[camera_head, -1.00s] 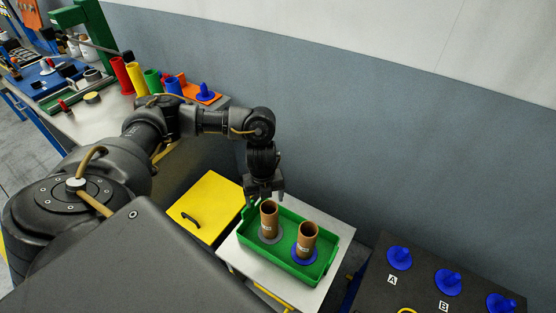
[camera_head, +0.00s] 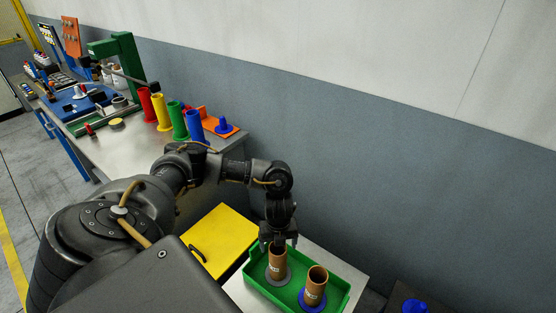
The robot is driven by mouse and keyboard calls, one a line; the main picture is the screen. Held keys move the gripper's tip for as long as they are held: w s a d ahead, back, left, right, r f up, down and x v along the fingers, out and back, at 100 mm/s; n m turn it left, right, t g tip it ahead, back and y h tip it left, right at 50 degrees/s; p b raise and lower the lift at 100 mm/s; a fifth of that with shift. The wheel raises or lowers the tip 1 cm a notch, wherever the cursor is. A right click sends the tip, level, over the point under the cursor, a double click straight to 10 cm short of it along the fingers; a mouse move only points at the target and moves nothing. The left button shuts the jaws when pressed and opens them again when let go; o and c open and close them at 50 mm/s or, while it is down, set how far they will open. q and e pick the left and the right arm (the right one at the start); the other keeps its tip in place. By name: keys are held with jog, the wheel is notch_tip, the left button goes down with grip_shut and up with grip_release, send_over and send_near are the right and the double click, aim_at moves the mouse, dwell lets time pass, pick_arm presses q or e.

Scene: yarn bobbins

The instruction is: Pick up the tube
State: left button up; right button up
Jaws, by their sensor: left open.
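Two brown cardboard tubes stand upright in a green tray (camera_head: 341,291) at the lower middle. The left tube (camera_head: 277,264) stands on a grey round base, and the right tube (camera_head: 316,287) stands on a blue one. My left gripper (camera_head: 278,243) points down at the top of the left tube. It is open, and its fingers are close to the tube's rim; I cannot tell whether they touch it. My right gripper is not in view.
The tray sits on a light table (camera_head: 349,262) beside a yellow cabinet (camera_head: 222,239). A workbench at the left holds red, yellow, green and blue cylinders (camera_head: 195,126). A blue peg (camera_head: 414,306) shows at the lower right. A grey wall stands behind.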

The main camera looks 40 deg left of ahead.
aim_at(278, 252)
pick_arm(q)
jog(key=f, duration=0.2)
jog(key=f+p, duration=0.1)
jog(key=shift+s+f, duration=0.2)
jog(key=shift+f, duration=0.7)
jog(key=shift+c, duration=0.9)
jog(key=c, duration=1.1)
notch_tip(278, 252, up, 10)
jog(key=shift+r, duration=0.1)
jog(key=shift+c, duration=0.2)
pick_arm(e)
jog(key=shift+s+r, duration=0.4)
pick_arm(q)
jog(key=shift+w, duration=0.1)
